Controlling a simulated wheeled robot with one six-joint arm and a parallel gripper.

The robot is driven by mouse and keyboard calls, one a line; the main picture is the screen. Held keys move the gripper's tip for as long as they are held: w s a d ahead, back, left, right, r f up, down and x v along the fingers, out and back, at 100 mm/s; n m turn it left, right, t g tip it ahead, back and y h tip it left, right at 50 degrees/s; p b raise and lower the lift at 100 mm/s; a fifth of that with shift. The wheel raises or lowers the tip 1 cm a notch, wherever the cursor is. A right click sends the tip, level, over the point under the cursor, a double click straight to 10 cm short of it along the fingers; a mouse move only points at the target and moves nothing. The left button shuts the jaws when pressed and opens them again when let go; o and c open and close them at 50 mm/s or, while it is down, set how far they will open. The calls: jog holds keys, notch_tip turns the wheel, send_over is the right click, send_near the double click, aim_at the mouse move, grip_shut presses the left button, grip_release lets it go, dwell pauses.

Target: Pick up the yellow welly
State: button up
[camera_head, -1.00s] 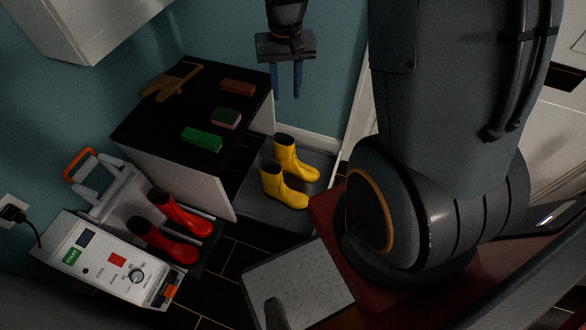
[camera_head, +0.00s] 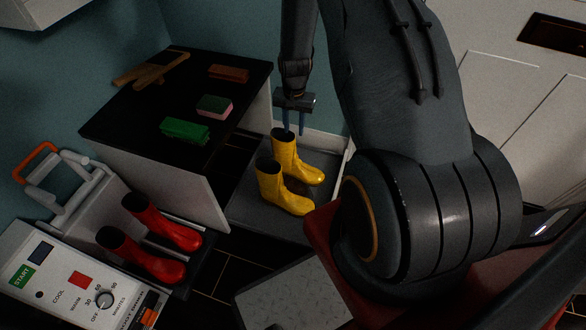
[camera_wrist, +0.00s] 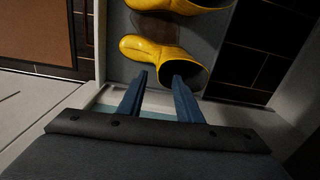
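Two yellow wellies stand upright side by side on a grey mat: a rear welly (camera_head: 285,152) and a front welly (camera_head: 270,188). My gripper (camera_head: 294,131) points down just above the rear welly's top, open and empty. In the wrist view, my gripper's two blue fingers (camera_wrist: 160,77) are apart over the nearer yellow welly (camera_wrist: 150,51). I cannot tell whether either touches. The other welly (camera_wrist: 180,5) is cut off at the top edge.
A black-topped bench (camera_head: 135,125) stands left of the wellies, with a green brush (camera_head: 185,130), a sponge (camera_head: 214,106) and a brown block (camera_head: 229,72). Red wellies (camera_head: 145,258) stand by a white control box (camera_head: 60,285). A wall and white trim (camera_head: 325,145) are close behind.

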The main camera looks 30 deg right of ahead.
notch_tip(320, 180, down, 8)
jog(key=shift+d+f+b, duration=0.1)
jog(key=shift+d+b, duration=0.05)
jog(key=shift+b, duration=1)
grip_shut()
dwell(0.7)
